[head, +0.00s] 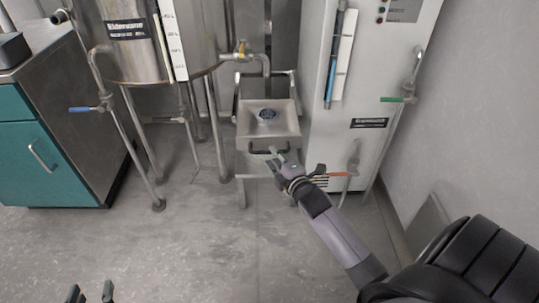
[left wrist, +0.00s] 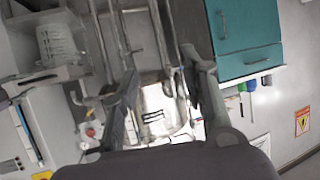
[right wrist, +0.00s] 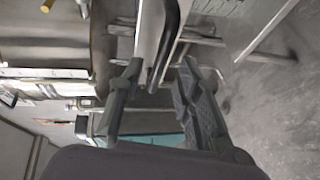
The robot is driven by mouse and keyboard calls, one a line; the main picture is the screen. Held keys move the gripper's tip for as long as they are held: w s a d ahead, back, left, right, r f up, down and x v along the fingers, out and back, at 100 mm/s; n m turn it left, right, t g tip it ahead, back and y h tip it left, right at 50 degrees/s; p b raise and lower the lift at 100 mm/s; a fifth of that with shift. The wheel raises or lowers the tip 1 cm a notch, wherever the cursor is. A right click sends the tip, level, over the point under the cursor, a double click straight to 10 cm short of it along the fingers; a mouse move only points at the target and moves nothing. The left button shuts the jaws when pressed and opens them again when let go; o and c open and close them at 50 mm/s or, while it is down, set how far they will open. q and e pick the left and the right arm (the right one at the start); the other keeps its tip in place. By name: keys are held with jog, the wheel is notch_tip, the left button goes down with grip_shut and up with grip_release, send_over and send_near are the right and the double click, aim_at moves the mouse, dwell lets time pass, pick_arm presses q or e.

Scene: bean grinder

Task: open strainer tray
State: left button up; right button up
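The strainer tray (head: 284,122) is a metal box with a dark round drain in its top, standing between the tank and the tall cabinet. Its black bar handle (head: 256,150) is on the front. My right gripper (head: 276,156) is at the handle's right part. In the right wrist view the dark handle (right wrist: 172,32) reaches between the spread fingers of my right gripper (right wrist: 160,68); a gap shows, and contact cannot be told. My left gripper (head: 91,292) is low at the front left, open and empty, far from the tray. Its spread fingers also show in the left wrist view (left wrist: 165,88).
A steel tank (head: 140,62) on thin legs stands left of the tray. A tall metal cabinet (head: 353,95) with pipes and valves stands close on its right. A teal cabinet (head: 50,165) is at the left. The floor (head: 190,250) in front is clear.

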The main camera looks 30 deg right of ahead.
aim_at(269, 152)
jog(key=shift+b+x, duration=0.45)
jog(key=shift+x, duration=1.55)
pick_arm(q)
jog(key=r+t, duration=0.1)
jog(key=w+d+r+t, duration=0.1)
jog(key=r, duration=0.1)
jog(key=w+r+t+h, duration=0.1)
jog(key=r, duration=0.1)
jog(key=shift+d+r, duration=0.15)
pick_arm(e)
jog(key=shift+c, duration=0.2)
grip_shut()
